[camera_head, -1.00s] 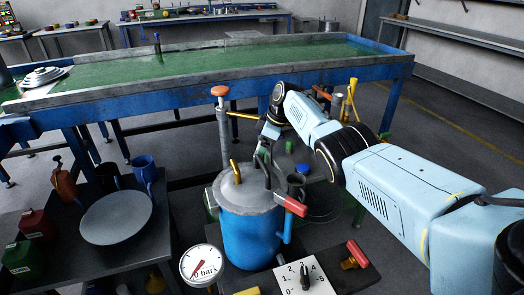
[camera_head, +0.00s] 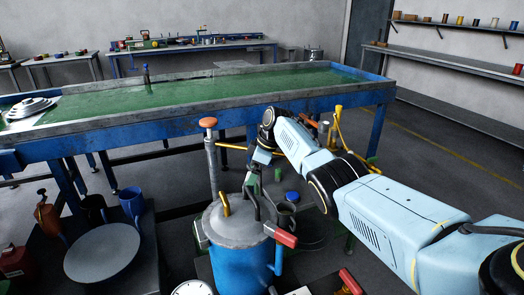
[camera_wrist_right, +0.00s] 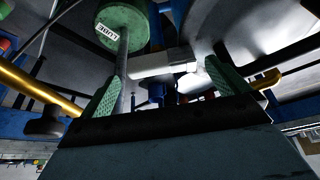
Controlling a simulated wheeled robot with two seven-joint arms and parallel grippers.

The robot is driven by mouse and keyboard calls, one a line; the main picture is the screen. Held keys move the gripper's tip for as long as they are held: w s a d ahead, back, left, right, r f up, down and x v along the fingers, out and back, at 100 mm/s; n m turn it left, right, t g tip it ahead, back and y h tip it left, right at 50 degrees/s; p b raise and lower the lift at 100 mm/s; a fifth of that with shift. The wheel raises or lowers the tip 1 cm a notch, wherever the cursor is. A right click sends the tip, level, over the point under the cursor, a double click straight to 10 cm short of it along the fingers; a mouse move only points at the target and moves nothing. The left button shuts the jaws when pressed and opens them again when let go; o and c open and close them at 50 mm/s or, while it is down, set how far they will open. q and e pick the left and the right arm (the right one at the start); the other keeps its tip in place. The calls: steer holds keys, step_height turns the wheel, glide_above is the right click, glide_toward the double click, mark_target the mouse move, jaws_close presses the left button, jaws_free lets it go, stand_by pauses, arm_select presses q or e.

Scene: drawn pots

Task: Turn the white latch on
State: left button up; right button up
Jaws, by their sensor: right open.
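In the right wrist view a short white bar (camera_wrist_right: 162,64), which seems to be the white latch, lies crosswise beyond my fingers, roughly between them. My right gripper (camera_wrist_right: 165,85) is open with its two green-padded fingers apart. I cannot tell whether the bar touches a finger. In the head view my right gripper (camera_head: 266,180) points down just behind the lid of a blue pot (camera_head: 240,265). The latch is not clear in the head view, where the gripper and pot parts crowd that spot. My left gripper is not in view.
A red-handled lever (camera_head: 284,238) and a brass hook (camera_head: 225,203) stand on the pot. A post with an orange knob (camera_head: 208,122) rises behind it. A green round labelled part (camera_wrist_right: 122,25) and a brass rod (camera_wrist_right: 40,88) are close by. A green-topped bench (camera_head: 200,90) stands behind.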

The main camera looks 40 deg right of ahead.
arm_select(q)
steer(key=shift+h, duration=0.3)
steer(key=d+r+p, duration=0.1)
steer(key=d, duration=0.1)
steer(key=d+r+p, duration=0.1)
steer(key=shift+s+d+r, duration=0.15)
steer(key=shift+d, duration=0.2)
arm_select(e)
steer(key=v, duration=1.1)
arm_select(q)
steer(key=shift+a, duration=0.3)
